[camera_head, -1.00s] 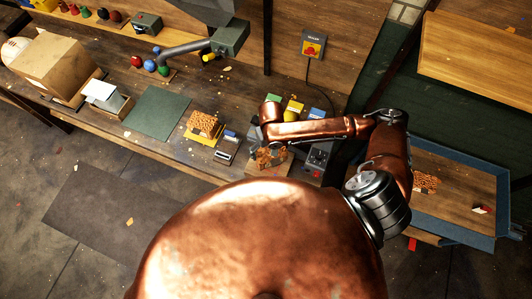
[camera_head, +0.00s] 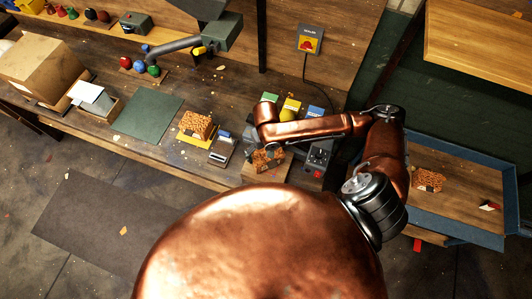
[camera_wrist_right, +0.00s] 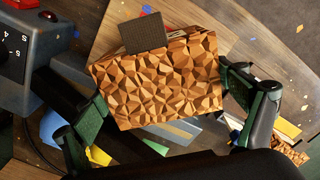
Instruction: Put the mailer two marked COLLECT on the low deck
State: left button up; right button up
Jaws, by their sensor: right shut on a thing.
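A brown mailer (camera_wrist_right: 158,78) with a faceted surface sits between the two fingers of my right gripper (camera_wrist_right: 165,100), which is shut on it. A dark square patch lies at its top edge; I cannot read any marking. In the head view this mailer (camera_head: 268,159) shows over a light wooden board, partly behind my right arm; I cannot tell if it touches the board. A second brown mailer (camera_head: 199,123) sits on a yellow stand on the bench. A blue-rimmed deck (camera_head: 460,228) at the right, lower than a wooden top, holds another brown mailer (camera_head: 428,181). My left gripper is not in view.
A control box (camera_head: 317,160) with a knob stands just right of the held mailer. A small grey device (camera_head: 222,150) and colored boxes (camera_head: 290,108) are close by. A wooden top (camera_head: 480,48) overhangs behind the blue-rimmed deck. A small red-and-white item (camera_head: 489,206) lies on that deck.

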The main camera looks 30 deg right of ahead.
jog(key=o, duration=1)
jog(key=shift+f, duration=0.15)
